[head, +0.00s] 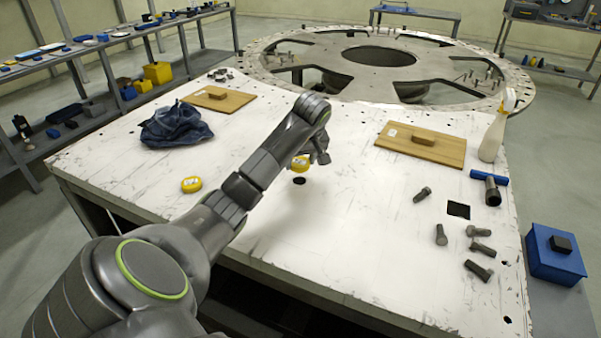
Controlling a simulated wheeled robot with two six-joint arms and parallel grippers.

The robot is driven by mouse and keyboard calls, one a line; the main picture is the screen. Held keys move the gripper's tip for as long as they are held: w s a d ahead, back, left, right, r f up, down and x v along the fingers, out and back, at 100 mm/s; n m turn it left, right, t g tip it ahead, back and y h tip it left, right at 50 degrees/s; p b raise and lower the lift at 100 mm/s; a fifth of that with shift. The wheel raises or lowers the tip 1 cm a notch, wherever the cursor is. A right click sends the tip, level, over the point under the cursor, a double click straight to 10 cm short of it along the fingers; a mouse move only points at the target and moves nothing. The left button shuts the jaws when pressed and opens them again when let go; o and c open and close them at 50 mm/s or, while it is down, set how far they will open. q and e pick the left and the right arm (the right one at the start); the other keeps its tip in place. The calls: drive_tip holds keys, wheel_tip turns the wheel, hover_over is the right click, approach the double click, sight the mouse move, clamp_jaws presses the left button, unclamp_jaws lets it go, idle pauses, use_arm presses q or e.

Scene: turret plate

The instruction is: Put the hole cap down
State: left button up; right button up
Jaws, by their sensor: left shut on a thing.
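A yellow hole cap (300,163) is in the jaws of my left gripper (311,158), near the middle of the white table plate. My left gripper is shut on it; its fingers partly hide the cap's right side. The cap appears a little above the plate, over or close to a dark round hole (299,181). I cannot tell the exact height. A second yellow round piece (191,184) lies on the plate to the left. My right gripper is not in view.
On the white plate (345,240) are a dark blue cloth (175,124), two wooden boards (219,99) (440,150), a spray bottle (493,135), a blue-handled tool (491,187) and several bolts (441,235). A square opening (458,210) is at right. The front middle is clear.

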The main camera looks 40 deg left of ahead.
sight(302, 165)
use_arm(q)
wheel_tip(302, 165, down, 3)
drive_tip(key=shift+s+p, duration=0.1)
drive_tip(key=shift+p, duration=0.25)
drive_tip(key=shift+f, duration=0.1)
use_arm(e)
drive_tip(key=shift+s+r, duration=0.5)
use_arm(q)
drive_tip(key=shift+f+b, duration=0.65)
drive_tip(key=shift+b, duration=0.05)
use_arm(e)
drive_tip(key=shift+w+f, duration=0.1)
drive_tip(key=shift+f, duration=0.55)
use_arm(q)
drive_tip(key=o, duration=1)
drive_tip(key=shift+c, duration=0.2)
drive_tip(key=shift+r, duration=0.1)
